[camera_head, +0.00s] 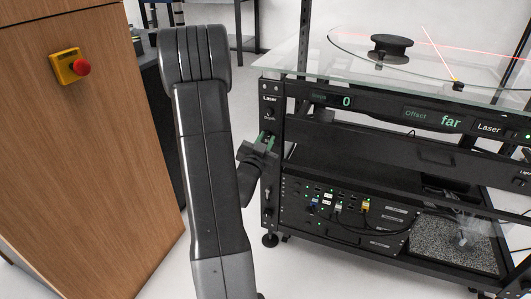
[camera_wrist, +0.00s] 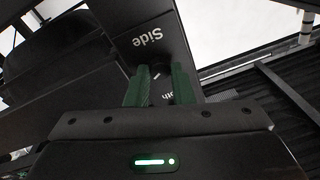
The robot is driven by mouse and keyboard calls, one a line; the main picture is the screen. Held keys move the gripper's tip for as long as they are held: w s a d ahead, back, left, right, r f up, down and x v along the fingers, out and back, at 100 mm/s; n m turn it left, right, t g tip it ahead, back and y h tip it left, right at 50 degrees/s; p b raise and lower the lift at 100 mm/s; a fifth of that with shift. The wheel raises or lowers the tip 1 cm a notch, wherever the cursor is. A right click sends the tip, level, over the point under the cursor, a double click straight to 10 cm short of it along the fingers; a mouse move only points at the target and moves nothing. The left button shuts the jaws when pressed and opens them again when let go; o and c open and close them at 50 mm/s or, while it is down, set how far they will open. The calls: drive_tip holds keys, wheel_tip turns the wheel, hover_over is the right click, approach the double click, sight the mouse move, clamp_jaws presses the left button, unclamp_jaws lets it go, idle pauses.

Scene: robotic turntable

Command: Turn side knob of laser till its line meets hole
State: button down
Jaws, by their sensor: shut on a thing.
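My gripper (camera_head: 264,143) is at the left front post of the turntable rack, its green fingers against the post's panel. In the wrist view, my green fingers (camera_wrist: 160,85) are shut on either side of a dark knob (camera_wrist: 157,77) with a short white mark, beside the label "Side". The hole cannot be made out. The offset display (camera_head: 451,121) reads "far".
A black round hub (camera_head: 391,47) stands on the glass. Another knob (camera_head: 270,112) sits higher on the same post, under the label "Laser". A wooden cabinet (camera_head: 95,150) with a red button (camera_head: 82,68) stands at the left. Cabled electronics (camera_head: 345,213) fill the lower rack.

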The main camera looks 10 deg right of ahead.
drive_tip(key=m+b, duration=0.1)
drive_tip(key=m, duration=0.2)
drive_tip(key=shift+f+h, duration=0.1)
drive_tip(key=shift+h, duration=0.2)
drive_tip(key=shift+m+h, duration=0.3)
drive_tip(key=shift+m, duration=2.2)
drive_tip(key=c, duration=1.3)
unclamp_jaws()
drive_tip(key=shift+o, duration=0.2)
drive_tip(key=shift+a, duration=0.1)
drive_tip(key=p+v, duration=0.1)
drive_tip(key=v, duration=1.2)
drive_tip(key=shift+s+a, duration=0.2)
drive_tip(key=shift+a, duration=0.1)
drive_tip(key=shift+w+d+r, duration=0.1)
drive_tip(key=shift+r, duration=0.15)
